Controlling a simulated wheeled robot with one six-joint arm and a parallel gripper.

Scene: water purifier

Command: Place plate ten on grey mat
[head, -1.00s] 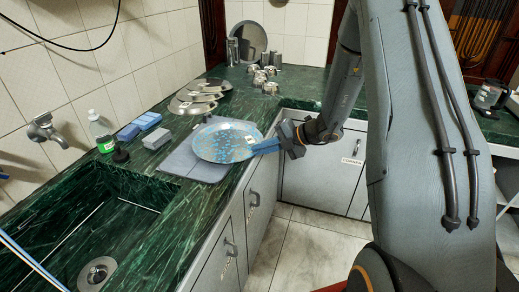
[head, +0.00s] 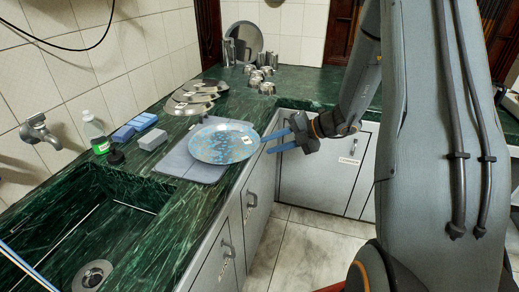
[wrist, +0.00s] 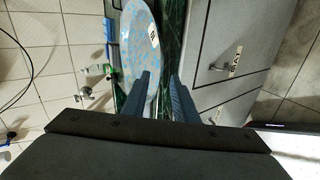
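Plate ten, a round blue-and-silver speckled plate (head: 215,146) with a small white label, lies on the grey mat (head: 178,165) near the counter's front edge. The plate also shows in the wrist view (wrist: 140,40); its label is too small to read for certain. My gripper (head: 268,142) is open and empty just right of the plate's rim, with a small gap between them in the head view. In the wrist view its two blue fingers (wrist: 166,90) are spread apart, with the left one overlapping the plate's near edge in the picture. The plate hides part of the mat.
Several silver plates (head: 195,97) lie farther back on the green counter (head: 150,182). Metal cups (head: 262,75) stand behind. A grey block (head: 153,140), blue sponges (head: 130,130) and a green-labelled bottle (head: 97,135) are left of the mat. The sink (head: 92,215) is at front left.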

